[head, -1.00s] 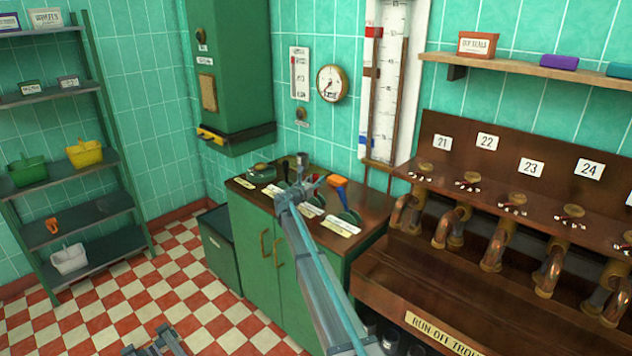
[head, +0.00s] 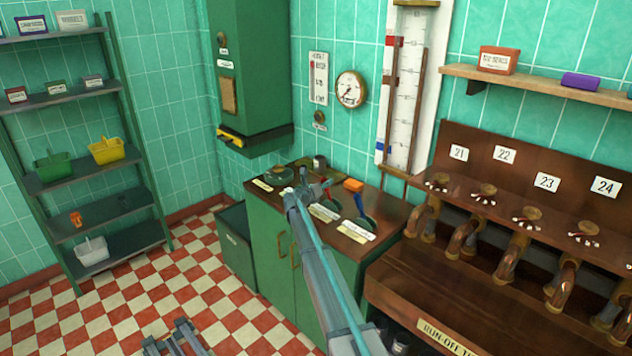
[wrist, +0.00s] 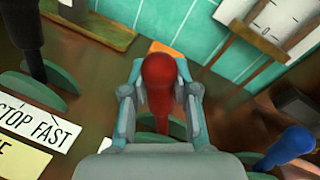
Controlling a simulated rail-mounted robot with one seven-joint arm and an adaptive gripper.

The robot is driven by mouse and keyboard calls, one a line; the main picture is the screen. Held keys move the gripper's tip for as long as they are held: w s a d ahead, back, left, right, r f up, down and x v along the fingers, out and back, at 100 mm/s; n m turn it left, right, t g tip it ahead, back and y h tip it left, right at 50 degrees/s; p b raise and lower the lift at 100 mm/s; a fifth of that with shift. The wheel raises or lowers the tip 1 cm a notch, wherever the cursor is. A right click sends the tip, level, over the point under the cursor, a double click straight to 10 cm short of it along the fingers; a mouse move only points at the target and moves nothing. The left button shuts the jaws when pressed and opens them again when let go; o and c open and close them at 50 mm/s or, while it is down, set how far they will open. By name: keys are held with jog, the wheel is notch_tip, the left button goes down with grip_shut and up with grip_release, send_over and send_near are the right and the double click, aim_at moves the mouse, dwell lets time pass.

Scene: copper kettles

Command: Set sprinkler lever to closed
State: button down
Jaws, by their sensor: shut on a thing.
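In the wrist view a red-knobbed lever (wrist: 158,85) stands between the two fingers of my gripper (wrist: 159,80), which is shut on the knob. A black-handled lever (wrist: 28,40) stands to the left and a blue-handled lever (wrist: 285,148) to the lower right. In the head view my gripper (head: 303,188) is over the lever panel (head: 290,168) on the green cabinet (head: 268,240); my arm hides part of the levers there. Which lever is the sprinkler one cannot be read.
A plate reading "STOP FAST" (wrist: 38,122) lies left of the gripper. An orange piece (wrist: 165,48) shows behind the red knob. The wall gauge (head: 351,89) hangs above the cabinet. Copper pipes (head: 465,238) stand to the right.

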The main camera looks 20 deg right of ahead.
jog(key=c, duration=0.9)
grip_release()
jog(key=shift+a, duration=0.1)
jog(key=shift+o, duration=0.2)
jog(key=v, duration=1.2)
